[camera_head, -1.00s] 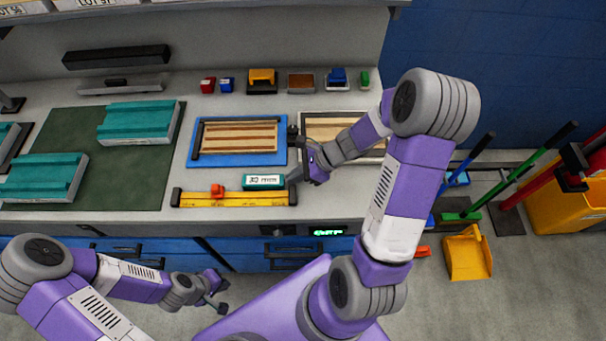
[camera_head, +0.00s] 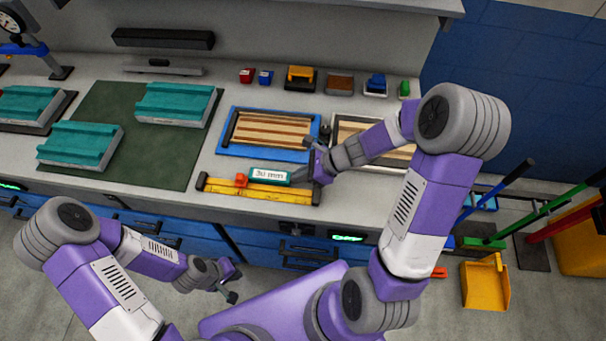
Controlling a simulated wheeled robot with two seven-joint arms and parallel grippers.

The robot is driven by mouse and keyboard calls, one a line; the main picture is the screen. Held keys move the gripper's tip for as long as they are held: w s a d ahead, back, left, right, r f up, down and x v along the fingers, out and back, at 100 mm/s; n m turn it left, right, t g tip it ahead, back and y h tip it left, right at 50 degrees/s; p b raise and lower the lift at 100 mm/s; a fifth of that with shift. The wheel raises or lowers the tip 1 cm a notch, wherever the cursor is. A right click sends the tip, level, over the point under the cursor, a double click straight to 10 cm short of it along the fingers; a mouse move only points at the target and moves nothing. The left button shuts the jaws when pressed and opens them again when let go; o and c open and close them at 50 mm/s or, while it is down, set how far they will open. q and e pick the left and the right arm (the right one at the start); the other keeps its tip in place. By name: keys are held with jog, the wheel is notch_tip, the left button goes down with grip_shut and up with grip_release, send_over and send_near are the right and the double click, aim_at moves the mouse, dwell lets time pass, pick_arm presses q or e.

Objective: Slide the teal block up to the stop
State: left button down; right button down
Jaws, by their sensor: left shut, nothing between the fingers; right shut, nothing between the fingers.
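The teal block (camera_head: 270,177) has a white label and lies along the back edge of the yellow ruler rail (camera_head: 270,196). The red stop (camera_head: 241,180) sits on the rail just left of the block. The block's left end is at the stop, with no clear gap between them; whether they touch is too small to tell. My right gripper (camera_head: 299,175) is shut and empty, its fingertips at the block's right end, apparently against it. My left gripper (camera_head: 232,285) is shut and empty, low in front of the counter.
A blue tray (camera_head: 224,145) with wooden strips lies behind the block, with a second framed tray (camera_head: 400,160) to its right. Teal panels (camera_head: 80,146) lie on a green mat (camera_head: 130,175) at left. Small coloured parts line the back. The counter's front edge is close to the rail.

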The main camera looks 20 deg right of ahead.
jog(key=shift+d, duration=0.1)
jog(key=shift+s+d, duration=0.15)
jog(key=shift+d, duration=0.1)
jog(key=d, duration=0.1)
jog(key=s+d+p, duration=0.1)
jog(key=shift+s+d, duration=0.15)
jog(key=shift+d, duration=0.15)
jog(key=p+v, duration=0.3)
jog(key=v, duration=0.7)
jog(key=shift+s, duration=0.2)
jog(key=shift+d, duration=0.1)
